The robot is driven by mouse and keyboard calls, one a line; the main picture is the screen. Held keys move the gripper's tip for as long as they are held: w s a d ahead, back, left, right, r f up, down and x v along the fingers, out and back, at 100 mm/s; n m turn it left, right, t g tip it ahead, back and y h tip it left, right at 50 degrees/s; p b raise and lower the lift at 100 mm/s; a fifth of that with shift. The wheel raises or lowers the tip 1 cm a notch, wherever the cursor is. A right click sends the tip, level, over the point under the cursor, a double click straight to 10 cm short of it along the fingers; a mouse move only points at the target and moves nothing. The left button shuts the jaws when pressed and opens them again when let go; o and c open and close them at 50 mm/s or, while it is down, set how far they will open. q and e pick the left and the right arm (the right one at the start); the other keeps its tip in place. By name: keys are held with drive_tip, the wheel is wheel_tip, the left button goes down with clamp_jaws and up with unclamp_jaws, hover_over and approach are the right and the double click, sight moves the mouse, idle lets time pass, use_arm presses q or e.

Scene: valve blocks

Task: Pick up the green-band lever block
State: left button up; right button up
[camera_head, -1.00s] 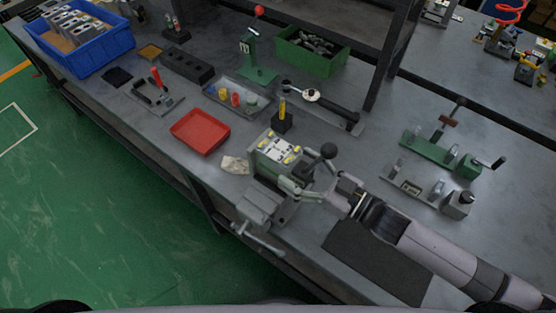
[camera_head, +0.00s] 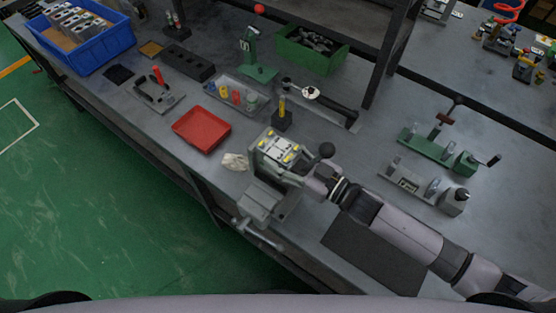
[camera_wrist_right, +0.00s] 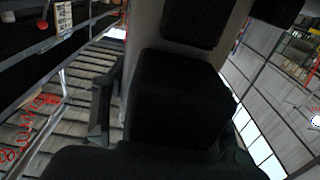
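A valve block (camera_head: 281,147) with a pale top and yellow marks sits at the vise (camera_head: 268,201) near the front edge of the bench. A black ball knob (camera_head: 326,150) shows at its right; I cannot tell whether it belongs to the block. A green band is not clear now, as my gripper covers much of the block's near side. My right gripper (camera_head: 284,170) is against the block's near side, its fingers partly hidden; I cannot tell whether they grip. The right wrist view shows mostly dark gripper parts and no clear block. My left gripper is not in view.
A red tray (camera_head: 201,130) lies left of the block, with a crumpled pale cloth (camera_head: 234,162) between. A black post with a yellow top (camera_head: 282,118) stands just behind. Green and grey fixtures (camera_head: 438,150) stand at right. A blue bin (camera_head: 82,62) of blocks is at far left.

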clamp_jaws()
drive_tip(key=shift+w+r, duration=0.1)
drive_tip(key=shift+r, duration=0.25)
idle(0.4)
